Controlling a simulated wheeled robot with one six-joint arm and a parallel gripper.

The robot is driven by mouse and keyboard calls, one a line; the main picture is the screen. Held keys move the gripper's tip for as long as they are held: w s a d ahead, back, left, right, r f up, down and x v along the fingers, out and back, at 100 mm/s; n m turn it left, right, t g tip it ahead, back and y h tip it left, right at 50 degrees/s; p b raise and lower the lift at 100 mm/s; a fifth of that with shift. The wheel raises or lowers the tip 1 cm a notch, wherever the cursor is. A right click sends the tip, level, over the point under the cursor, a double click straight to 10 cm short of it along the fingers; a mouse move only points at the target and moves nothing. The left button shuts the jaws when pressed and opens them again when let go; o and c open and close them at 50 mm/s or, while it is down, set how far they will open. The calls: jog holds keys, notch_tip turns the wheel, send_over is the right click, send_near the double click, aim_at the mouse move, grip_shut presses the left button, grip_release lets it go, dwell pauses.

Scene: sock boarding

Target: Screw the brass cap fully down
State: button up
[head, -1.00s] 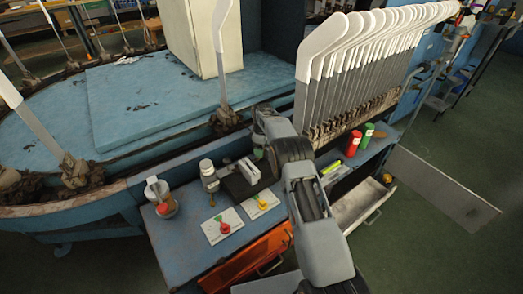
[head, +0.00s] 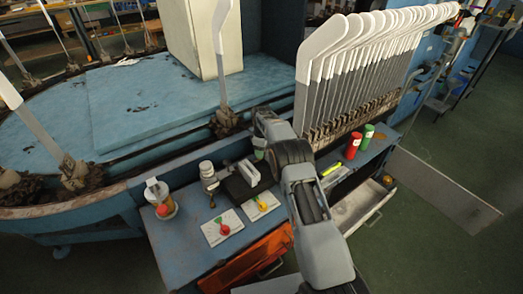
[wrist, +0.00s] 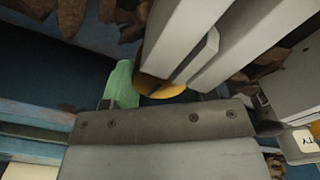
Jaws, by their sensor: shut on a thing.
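The brass cap (wrist: 158,92) shows in the wrist view as a round yellow rim. A dark plate with screws crosses just below the cap. The cap's thread and what lies under it are hidden, so I cannot tell how far down it sits. In the head view my arm hides the cap and fingertips.
A green part (wrist: 122,86) stands close left of the cap. The bench (head: 178,250) holds a jar (head: 160,199), a white-topped fitting (head: 207,172), a pale block (head: 249,173), two cards, and red (head: 353,146) and green (head: 367,136) cylinders. An open drawer (head: 352,207) juts out at right.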

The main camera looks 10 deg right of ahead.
jog(key=shift+m, duration=0.3)
jog(key=shift+r+m+p, duration=0.1)
jog(key=shift+m+p, duration=0.45)
jog(key=shift+m, duration=0.45)
jog(key=m, duration=0.3)
jog(key=shift+m+p, duration=0.3)
jog(key=shift+p, duration=0.05)
jog(key=m, duration=0.5)
jog(key=shift+m, duration=0.4)
jog(key=shift+s, duration=0.1)
jog(key=o, duration=0.9)
